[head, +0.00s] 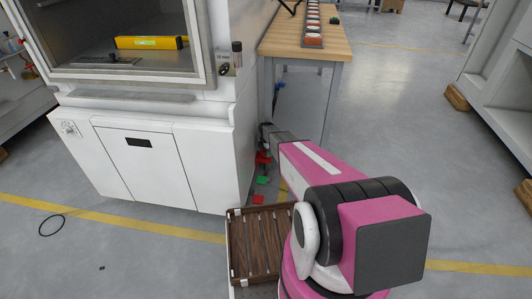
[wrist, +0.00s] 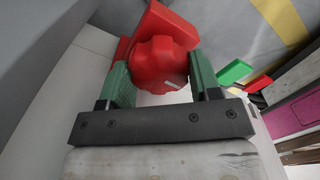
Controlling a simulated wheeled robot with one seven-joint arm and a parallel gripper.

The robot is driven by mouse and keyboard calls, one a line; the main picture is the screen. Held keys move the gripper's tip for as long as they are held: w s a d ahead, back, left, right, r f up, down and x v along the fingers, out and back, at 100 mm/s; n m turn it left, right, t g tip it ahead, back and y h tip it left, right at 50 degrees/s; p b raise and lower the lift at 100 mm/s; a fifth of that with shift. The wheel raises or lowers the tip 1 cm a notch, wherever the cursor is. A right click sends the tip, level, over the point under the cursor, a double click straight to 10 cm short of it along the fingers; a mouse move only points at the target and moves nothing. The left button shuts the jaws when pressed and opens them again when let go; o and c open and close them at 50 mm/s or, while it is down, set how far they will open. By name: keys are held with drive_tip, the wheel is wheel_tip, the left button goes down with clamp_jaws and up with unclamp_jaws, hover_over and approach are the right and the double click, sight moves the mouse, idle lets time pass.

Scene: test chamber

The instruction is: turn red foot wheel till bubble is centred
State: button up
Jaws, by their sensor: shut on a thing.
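The red foot wheel (wrist: 160,66) is a lobed red knob low at the cabinet's corner. In the wrist view it sits between the green fingers of my gripper (wrist: 160,78), which is shut on it. A small pale mark shows on the wheel's lower edge. In the head view the wheel is largely hidden by my arm. The yellow spirit level (head: 150,42) lies inside the white test chamber (head: 160,150), behind its front window. Its vial shows green, but the bubble is too small to make out.
A wood-topped bench (head: 285,45) with a row of small items stands right of the chamber. A brown slatted tray (head: 258,246) is below my arm. Red and green pieces (head: 262,180) lie near the corner. Open floor (head: 400,130) stretches to the right.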

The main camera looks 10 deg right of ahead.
drive_tip(key=m, duration=1.2)
drive_tip(key=shift+m, duration=0.4)
drive_tip(key=m, duration=1.3)
drive_tip(key=shift+m, duration=0.3)
drive_tip(key=o, duration=0.9)
drive_tip(key=shift+r, duration=0.15)
wheel_tip(320, 180, up, 10)
drive_tip(key=shift+r, duration=0.25)
